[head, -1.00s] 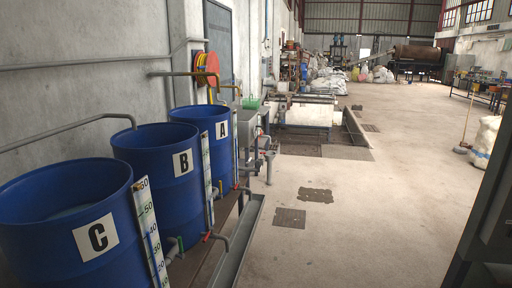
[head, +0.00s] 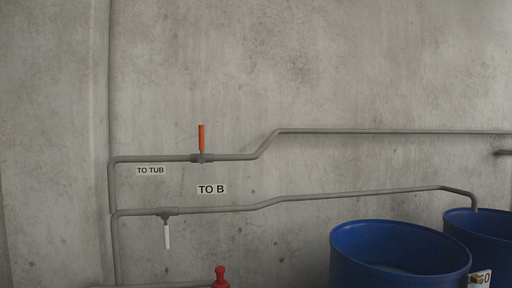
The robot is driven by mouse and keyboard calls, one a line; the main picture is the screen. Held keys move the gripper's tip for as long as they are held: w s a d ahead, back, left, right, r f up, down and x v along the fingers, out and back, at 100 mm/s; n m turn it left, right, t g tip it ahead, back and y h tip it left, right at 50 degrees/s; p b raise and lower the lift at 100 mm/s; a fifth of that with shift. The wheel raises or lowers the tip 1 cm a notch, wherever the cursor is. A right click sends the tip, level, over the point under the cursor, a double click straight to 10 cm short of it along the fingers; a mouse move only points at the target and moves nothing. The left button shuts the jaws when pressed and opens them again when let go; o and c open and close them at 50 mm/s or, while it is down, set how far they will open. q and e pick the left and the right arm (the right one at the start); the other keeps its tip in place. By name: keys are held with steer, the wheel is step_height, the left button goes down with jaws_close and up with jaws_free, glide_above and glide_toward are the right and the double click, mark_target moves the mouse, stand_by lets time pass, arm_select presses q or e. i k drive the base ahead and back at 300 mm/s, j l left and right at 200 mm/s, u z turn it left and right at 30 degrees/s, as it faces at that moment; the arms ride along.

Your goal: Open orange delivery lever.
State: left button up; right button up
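The orange delivery lever (head: 201,138) stands upright on a valve of the upper grey pipe (head: 230,157), on the concrete wall left of the middle in the head view. It points straight up, across the pipe's horizontal run. A "TO TUB" label (head: 150,171) is on the wall just below this pipe, to the left of the lever. Neither of my grippers is in view.
Blue barrels (head: 350,262) stand at the lower right. A red fitting (head: 220,277) shows at the bottom edge.

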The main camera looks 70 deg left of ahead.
mark_target(201, 138)
steer(key=u, duration=2.45)
